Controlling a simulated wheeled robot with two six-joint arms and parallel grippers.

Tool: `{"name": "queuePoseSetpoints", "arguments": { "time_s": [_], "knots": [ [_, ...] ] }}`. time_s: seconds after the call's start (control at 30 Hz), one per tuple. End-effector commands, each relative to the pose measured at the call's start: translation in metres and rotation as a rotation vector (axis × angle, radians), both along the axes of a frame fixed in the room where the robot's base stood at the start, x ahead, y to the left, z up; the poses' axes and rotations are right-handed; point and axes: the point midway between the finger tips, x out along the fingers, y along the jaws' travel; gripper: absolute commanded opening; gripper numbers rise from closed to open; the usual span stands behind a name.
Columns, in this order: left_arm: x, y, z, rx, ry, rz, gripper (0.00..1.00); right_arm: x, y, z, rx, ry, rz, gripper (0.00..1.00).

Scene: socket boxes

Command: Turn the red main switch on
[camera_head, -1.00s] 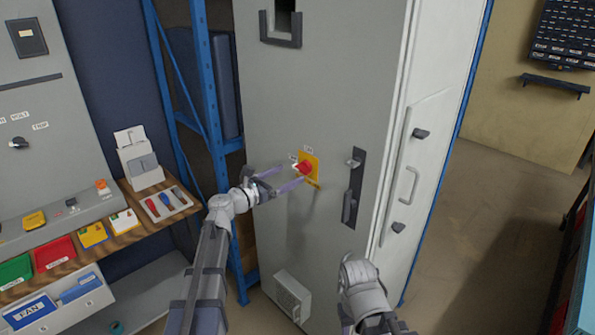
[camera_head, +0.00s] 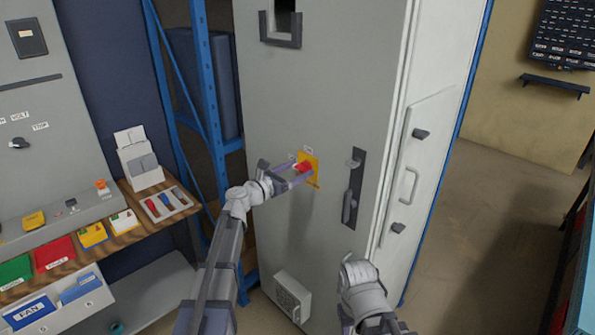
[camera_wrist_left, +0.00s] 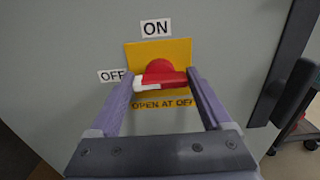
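The red main switch (camera_head: 304,168) sits on a yellow plate (camera_head: 314,180) on the grey cabinet door. In the left wrist view the red switch (camera_wrist_left: 162,76) has its handle lying across, with a white tip toward the OFF label (camera_wrist_left: 112,76). The ON label (camera_wrist_left: 156,28) is above the plate. My left gripper (camera_head: 297,175) is at the switch, its two fingers apart on either side of the handle; in the left wrist view the fingers (camera_wrist_left: 160,90) do not clearly press on it. My right arm (camera_head: 362,290) shows low in front of the cabinet, but its fingertips are not visible.
A black door handle (camera_head: 352,190) stands out on the cabinet right of the switch. A blue rack (camera_head: 205,90) is left of the cabinet. A wooden shelf (camera_head: 130,208) with coloured bins is at the left. The floor at the right is clear.

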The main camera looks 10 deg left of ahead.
Motion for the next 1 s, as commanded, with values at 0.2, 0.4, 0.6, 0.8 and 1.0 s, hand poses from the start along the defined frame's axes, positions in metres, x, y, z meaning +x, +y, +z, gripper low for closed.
{"name": "queuePoseSetpoints", "arguments": {
  "time_s": [0.2,0.4,0.6,0.8,1.0],
  "knots": [
    [-0.0002,0.0001,0.0000,0.000,0.000,0.000,0.46,0.0000,0.0000,0.0000,0.000,0.000,0.000,0.50],
    [-0.0002,0.0001,0.0000,0.000,0.000,0.000,0.27,0.0000,0.0000,0.0000,0.000,0.000,0.000,0.50],
    [-0.0003,0.0000,-0.0001,0.017,-0.012,0.000,0.27,0.0000,0.0000,0.0000,0.000,0.000,0.000,0.50],
    [-0.0006,-0.0005,-0.0002,0.095,-0.069,0.000,0.27,0.0000,0.0000,-0.0002,0.000,0.000,0.000,0.50],
    [-0.0012,-0.0013,-0.0004,0.231,-0.168,0.000,0.27,0.0000,0.0000,-0.0004,0.000,0.000,0.000,0.50]
  ]
}}
